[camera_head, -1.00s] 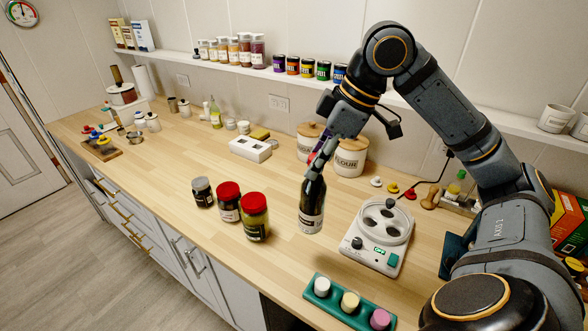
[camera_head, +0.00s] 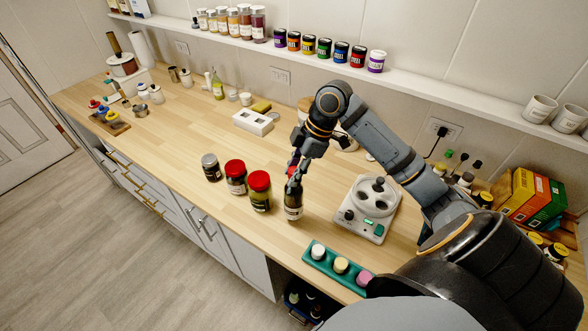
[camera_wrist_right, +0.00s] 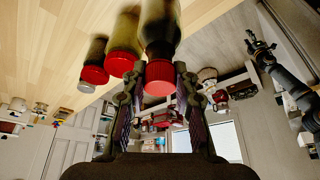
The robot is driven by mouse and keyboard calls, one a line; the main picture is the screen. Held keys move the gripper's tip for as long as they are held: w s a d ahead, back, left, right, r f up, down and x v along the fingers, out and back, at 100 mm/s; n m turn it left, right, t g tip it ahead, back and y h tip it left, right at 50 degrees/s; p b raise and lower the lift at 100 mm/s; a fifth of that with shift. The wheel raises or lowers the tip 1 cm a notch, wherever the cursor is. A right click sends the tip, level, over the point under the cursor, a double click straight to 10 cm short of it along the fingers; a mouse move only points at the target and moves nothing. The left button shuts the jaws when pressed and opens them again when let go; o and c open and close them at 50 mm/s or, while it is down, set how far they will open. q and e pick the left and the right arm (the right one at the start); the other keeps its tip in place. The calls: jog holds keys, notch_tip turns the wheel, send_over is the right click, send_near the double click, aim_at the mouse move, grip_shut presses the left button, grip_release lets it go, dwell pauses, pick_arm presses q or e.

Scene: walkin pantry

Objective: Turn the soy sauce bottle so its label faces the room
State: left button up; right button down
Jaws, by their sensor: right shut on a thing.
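The soy sauce bottle (camera_head: 293,199) is dark with a pale label low on its body, facing the head camera. It looks upright, at or just above the wooden counter; I cannot tell whether its base touches. My right gripper (camera_head: 294,174) is shut on its upper part from above. In the wrist view the fingers of the right gripper (camera_wrist_right: 160,85) lie either side of its red cap (camera_wrist_right: 158,78), and its dark body (camera_wrist_right: 160,28) is blurred. My left gripper (camera_wrist_right: 251,40) seems to show at the right of the wrist view, too small to read; it is absent from the head view.
Two red-lidded jars (camera_head: 260,192) (camera_head: 236,178) and a dark jar (camera_head: 211,168) stand left of the bottle. A white appliance (camera_head: 367,208) stands to its right. A green tray with several pots (camera_head: 318,263) lies in front, near the counter edge. Open counter lies behind the jars.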

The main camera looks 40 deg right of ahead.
jog(key=shift+f+b, duration=0.7)
jog(key=shift+f, duration=0.6)
jog(key=c, duration=1)
grip_release()
jog(key=v, duration=1.2)
